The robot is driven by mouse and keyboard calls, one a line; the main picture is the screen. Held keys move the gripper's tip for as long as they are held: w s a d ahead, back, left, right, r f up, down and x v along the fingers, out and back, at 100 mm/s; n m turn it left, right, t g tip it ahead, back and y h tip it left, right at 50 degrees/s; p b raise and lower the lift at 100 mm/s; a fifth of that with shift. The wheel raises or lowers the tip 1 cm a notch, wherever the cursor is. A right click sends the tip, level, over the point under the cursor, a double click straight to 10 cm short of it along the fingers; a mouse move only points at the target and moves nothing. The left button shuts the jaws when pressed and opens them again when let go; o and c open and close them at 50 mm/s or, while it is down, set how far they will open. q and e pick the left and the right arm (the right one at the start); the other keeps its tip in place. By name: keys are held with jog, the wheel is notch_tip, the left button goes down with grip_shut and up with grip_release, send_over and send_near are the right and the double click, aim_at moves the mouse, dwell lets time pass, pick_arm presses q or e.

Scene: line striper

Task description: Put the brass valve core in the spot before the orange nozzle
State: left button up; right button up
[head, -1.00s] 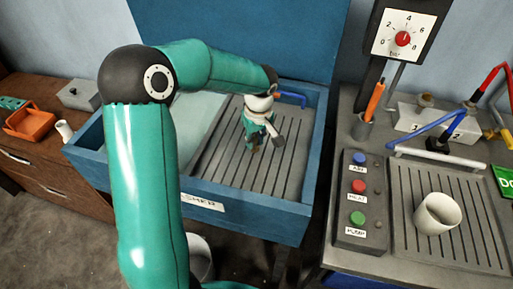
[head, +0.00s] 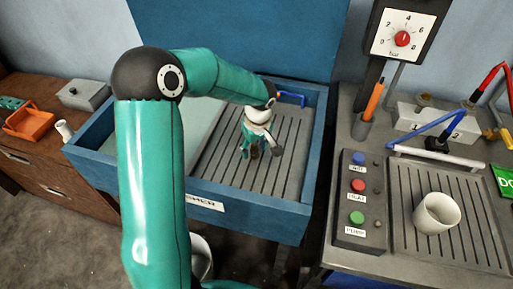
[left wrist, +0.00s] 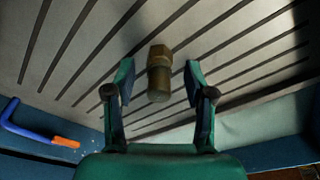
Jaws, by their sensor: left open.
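The brass valve core (left wrist: 159,73) lies on the slatted floor of the blue washer basin. In the left wrist view it is between the two fingers of my left gripper (left wrist: 158,70), with a gap on each side. My left gripper (head: 261,152) is open over the slats in the head view, and there it and my wrist mostly hide the core. A blue bent tube with an orange end (left wrist: 66,142) shows at lower left in the left wrist view. I cannot tell whether this is the orange nozzle. My right gripper is not in view.
The blue basin walls (head: 250,215) surround the slats. On the right bench are a white cup (head: 437,213), a button panel (head: 358,200), a pressure dial (head: 403,38) and coloured hoses (head: 440,128). An orange tray (head: 28,122) is at far left.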

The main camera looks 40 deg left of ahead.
pick_arm(q)
notch_tip(320, 180, up, 12)
jog(key=d, duration=0.1)
jog(key=shift+s+d, duration=0.25)
jog(key=shift+d, duration=0.1)
dwell(0.4)
